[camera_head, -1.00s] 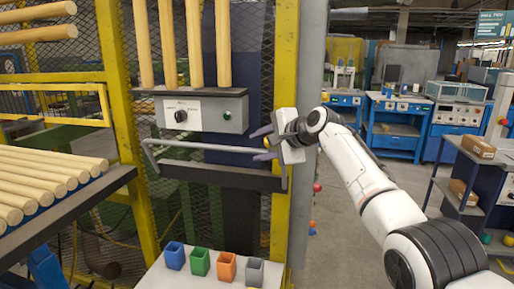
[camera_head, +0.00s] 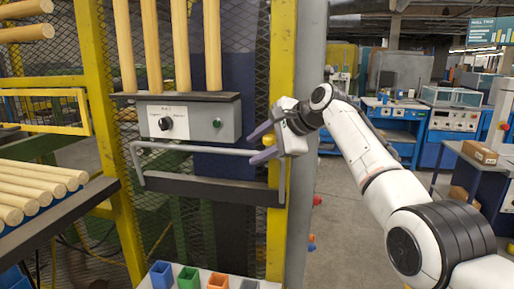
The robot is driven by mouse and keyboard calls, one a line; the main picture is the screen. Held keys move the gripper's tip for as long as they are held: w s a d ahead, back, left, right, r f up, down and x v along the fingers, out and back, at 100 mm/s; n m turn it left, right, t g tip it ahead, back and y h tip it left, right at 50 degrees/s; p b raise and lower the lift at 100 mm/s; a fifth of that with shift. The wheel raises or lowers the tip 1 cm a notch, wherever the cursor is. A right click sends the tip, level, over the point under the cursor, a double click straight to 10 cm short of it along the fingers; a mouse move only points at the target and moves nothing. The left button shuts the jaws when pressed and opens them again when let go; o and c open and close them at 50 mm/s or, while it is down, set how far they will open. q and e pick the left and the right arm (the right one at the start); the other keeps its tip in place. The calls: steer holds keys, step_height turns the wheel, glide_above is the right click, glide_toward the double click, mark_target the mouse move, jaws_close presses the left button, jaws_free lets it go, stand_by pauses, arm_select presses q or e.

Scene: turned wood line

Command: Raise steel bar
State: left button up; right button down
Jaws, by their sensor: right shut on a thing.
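The steel bar (camera_head: 200,148) is a grey horizontal handle with a bent-down arm at each end. It spans the front of the machine, just below the grey control box (camera_head: 185,122) and above a dark crossbeam (camera_head: 210,188). My right gripper (camera_head: 262,144) is at the bar's right end, beside the yellow post, with its fingers pointing left. It is shut on the bar there, with the exact contact partly hidden by the fingers. My left gripper is not in view.
Upright wooden rods (camera_head: 152,50) stand above the control box. More rods lie on a rack (camera_head: 60,208) at left. Small coloured bins (camera_head: 188,277) sit low in front. A yellow post (camera_head: 282,60) is close behind my right gripper. Open floor lies at right.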

steer(key=c, duration=1.4)
jaws_free()
steer(key=shift+w+d+f, duration=0.1)
steer(key=shift+d, duration=0.25)
steer(key=shift+c, duration=0.2)
steer(key=shift+a, duration=0.1)
steer(key=shift+s+d+r+b, duration=0.3)
steer(key=shift+s+d+b, duration=0.1)
steer(key=shift+b, duration=0.25)
steer(key=b+v, duration=0.2)
steer(key=v, duration=0.6)
steer(key=shift+d+b, duration=0.15)
steer(key=shift+b, duration=0.15)
steer(key=shift+s+d+r, duration=0.3)
steer(key=shift+r, duration=0.1)
